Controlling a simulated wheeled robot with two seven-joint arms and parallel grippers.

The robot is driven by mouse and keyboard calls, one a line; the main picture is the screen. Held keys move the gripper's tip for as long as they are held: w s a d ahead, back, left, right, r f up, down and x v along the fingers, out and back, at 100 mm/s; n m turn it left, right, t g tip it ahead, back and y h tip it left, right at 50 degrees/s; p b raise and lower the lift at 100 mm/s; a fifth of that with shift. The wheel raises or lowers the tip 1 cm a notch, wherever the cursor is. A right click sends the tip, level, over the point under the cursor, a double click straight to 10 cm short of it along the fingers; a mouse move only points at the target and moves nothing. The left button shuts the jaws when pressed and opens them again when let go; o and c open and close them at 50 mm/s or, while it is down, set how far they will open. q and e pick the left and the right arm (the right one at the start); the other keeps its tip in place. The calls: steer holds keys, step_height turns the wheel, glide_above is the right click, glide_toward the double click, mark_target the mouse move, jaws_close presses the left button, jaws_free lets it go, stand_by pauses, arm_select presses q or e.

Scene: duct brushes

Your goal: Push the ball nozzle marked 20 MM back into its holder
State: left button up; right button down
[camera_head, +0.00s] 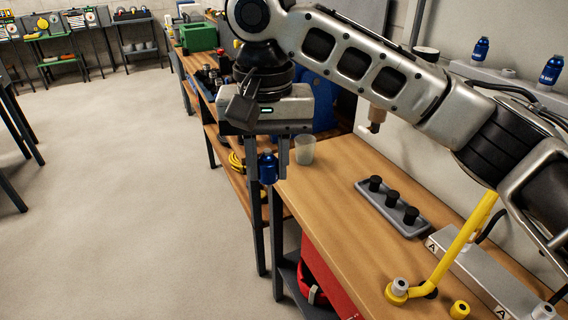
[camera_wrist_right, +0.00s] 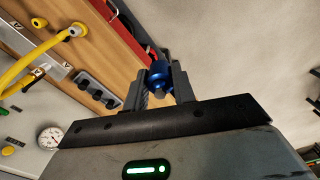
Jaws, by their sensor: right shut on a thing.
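My right gripper (camera_head: 268,172) is shut on a blue nozzle (camera_head: 267,167), which hangs upright between its fingers beyond the left edge of the workbench, over the floor. The held nozzle also shows in the right wrist view (camera_wrist_right: 159,74) between the two fingers. I cannot read any marking on it. Two similar blue bottle-shaped pieces, a farther one (camera_head: 480,49) and a nearer one (camera_head: 551,70), stand on a pale wall ledge (camera_head: 460,69) at the upper right. Both have white print too small to read surely. A short grey holder (camera_head: 509,73) between them looks empty. My left gripper is not in view.
The wooden workbench (camera_head: 335,200) carries a grey rack (camera_head: 392,208) with black knobs, a translucent cup (camera_head: 304,149) and a yellow pipe (camera_head: 459,243). My right arm spans above the bench. The floor at left is clear.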

steer(key=shift+s+d+f+n, duration=0.15)
steer(key=shift+f+n, duration=0.15)
steer(key=shift+n, duration=0.2)
steer(key=s+d+f+n, duration=0.1)
steer(key=f+n, duration=0.3)
steer(key=n, duration=0.4)
steer(key=s+d+f+n, duration=0.1)
steer(key=d+f+n, duration=0.2)
steer(key=n, duration=0.5)
steer(key=shift+s+d+f, duration=0.25)
steer(key=shift+d+f, duration=0.05)
steer(key=shift+f, duration=0.45)
steer(key=s+d+f+m, duration=0.1)
steer(key=d+f+m, duration=0.1)
steer(key=d+m, duration=0.5)
steer(key=s+d+f+m, duration=0.1)
steer(key=d+f+m, duration=0.1)
steer(key=d+m, duration=0.5)
steer(key=m, duration=0.3)
steer(key=shift+f, duration=0.3)
